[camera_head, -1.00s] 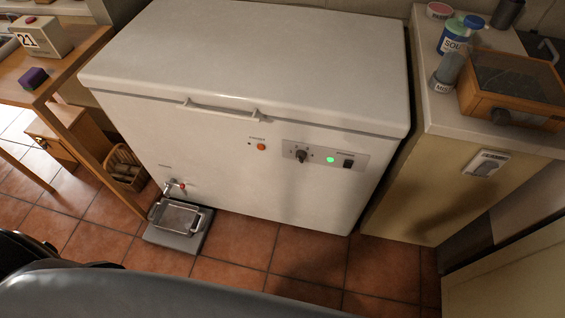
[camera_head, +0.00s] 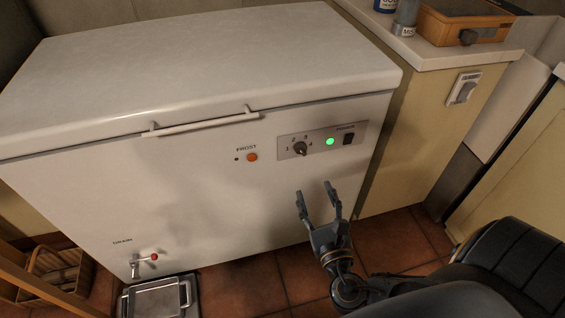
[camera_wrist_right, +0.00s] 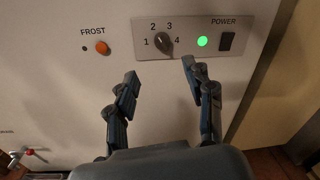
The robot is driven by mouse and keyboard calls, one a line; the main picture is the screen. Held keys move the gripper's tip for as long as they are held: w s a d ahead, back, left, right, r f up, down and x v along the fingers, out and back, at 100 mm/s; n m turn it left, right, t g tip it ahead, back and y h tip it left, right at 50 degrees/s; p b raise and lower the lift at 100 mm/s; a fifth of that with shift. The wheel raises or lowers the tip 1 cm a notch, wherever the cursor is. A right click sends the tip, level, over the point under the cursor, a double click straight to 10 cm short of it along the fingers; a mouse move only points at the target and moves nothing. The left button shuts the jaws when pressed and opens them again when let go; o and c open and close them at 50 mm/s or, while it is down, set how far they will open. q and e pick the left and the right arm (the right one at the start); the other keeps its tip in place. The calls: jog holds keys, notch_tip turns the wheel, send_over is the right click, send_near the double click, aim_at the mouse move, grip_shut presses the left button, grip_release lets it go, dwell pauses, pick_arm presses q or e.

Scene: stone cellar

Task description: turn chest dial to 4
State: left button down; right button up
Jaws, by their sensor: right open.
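The chest (camera_head: 200,190) is a white chest freezer with its lid shut. My left gripper is not in view.
A green light (camera_head: 330,141) and a dark power switch (camera_head: 348,139) sit right of the dial. An orange frost button (camera_head: 252,157) is to its left. A cream cabinet (camera_head: 425,120) stands close on the right. A drain tap (camera_head: 143,262) and metal tray (camera_head: 157,300) are low left.

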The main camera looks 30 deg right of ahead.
aim_at(302, 153)
jog(key=x, duration=0.6)
jog(key=b+x, duration=0.1)
jog(key=x, duration=0.5)
jog(key=shift+d+f, duration=0.1)
jog(key=shift+d, duration=0.15)
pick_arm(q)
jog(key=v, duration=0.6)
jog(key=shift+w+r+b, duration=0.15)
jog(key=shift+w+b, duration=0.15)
pick_arm(e)
jog(key=shift+w+d, duration=0.15)
jog(key=shift+w, duration=0.4)
grip_shut()
